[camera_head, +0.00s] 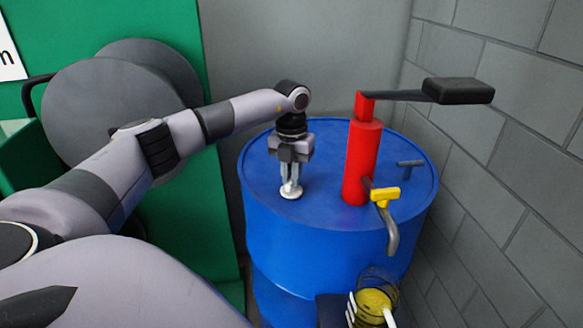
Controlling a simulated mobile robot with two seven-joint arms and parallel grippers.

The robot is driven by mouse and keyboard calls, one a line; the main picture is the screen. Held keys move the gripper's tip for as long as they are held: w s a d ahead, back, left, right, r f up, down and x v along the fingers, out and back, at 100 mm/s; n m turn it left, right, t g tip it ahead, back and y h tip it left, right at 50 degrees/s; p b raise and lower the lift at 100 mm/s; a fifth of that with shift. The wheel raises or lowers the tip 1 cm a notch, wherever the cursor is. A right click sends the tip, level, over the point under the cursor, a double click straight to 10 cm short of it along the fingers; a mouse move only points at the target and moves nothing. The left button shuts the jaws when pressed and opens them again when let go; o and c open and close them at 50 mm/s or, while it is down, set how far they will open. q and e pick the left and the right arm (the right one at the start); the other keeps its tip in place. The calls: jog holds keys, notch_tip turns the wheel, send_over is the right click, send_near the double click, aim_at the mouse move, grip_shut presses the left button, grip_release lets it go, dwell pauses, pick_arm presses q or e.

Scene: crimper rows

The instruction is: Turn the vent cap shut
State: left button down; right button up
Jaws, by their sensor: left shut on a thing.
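The vent cap (291,193) is a small white round piece on the top of a blue drum (330,246), left of the drum's middle. My left gripper (290,184) points straight down over it. Its fingers are shut on the cap, and they hide part of it. How far the cap is turned cannot be told from here. My right gripper is not in the picture.
A red pump (360,165) with a black-handled lever (458,91), yellow tap (385,195) and grey spout stands on the drum, right of my gripper. A yellow-filled container (373,303) sits below the spout. A grey block wall (490,160) is close on the right.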

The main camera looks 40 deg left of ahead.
pick_arm(q)
jog(key=m+p, duration=0.1)
jog(key=m, duration=0.2)
jog(key=shift+r, duration=0.15)
jog(key=m, duration=0.2)
jog(key=shift+m+p, duration=0.3)
jog(key=shift+p, duration=0.1)
jog(key=m, duration=0.3)
jog(key=shift+m+p, duration=0.3)
jog(key=shift+m, duration=1.6)
jog(key=shift+w, duration=0.1)
jog(key=c, duration=1.1)
grip_release()
